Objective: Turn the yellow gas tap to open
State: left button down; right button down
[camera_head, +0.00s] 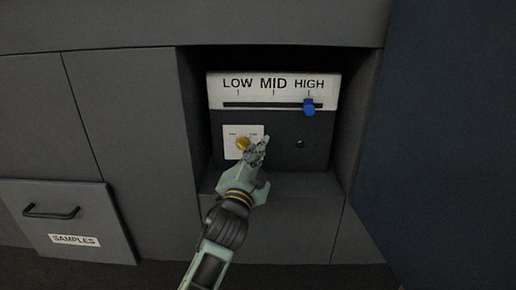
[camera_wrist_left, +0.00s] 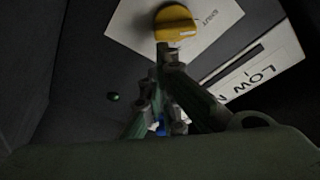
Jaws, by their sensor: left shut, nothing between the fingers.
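The yellow gas tap (camera_head: 243,144) is a round knob on a white label plate (camera_head: 230,150) on the dark panel inside the recess. In the left wrist view the tap (camera_wrist_left: 176,22) shows at the top, with a pale mark on its near edge, on the white plate (camera_wrist_left: 213,12). The plate's small lettering is only partly readable. My left gripper (camera_head: 263,143) is shut and empty, just right of the tap in the head view. In the left wrist view its fingertips (camera_wrist_left: 165,50) are close to the tap's edge; I cannot tell whether they touch. My right gripper is not in view.
Above the tap is a LOW–MID–HIGH scale (camera_head: 272,84) with a blue slider (camera_head: 309,106) near HIGH. A small dark button (camera_head: 300,144) sits right of the tap. Recess walls enclose the panel. A SAMPLES drawer (camera_head: 75,240) is at lower left.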

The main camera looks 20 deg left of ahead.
pick_arm(q)
jog(key=shift+m+p, duration=0.45)
jog(key=shift+m, duration=0.05)
